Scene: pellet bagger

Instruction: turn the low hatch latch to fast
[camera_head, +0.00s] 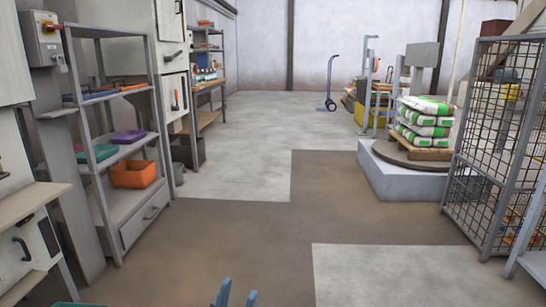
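My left gripper (237,297) shows at the bottom edge, only as two blue fingertips with a gap between them. It is open, with nothing visible between the fingers, and far from any hatch. A pale hatch panel with a dark curved handle (22,249) is low at the left edge, partly cut off. Farther back on the left, a pale cabinet has a door with an orange-red handle (175,99) and dark handles higher up. I cannot tell which of these is the low hatch latch or how it is set. My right gripper is out of view.
A grey shelf rack (122,150) with bins stands on the left, and an orange bin (134,173) sits on it. A wire mesh cage (496,140) stands on the right. Stacked bags (424,120) sit on a round platform. The middle floor (240,225) is clear.

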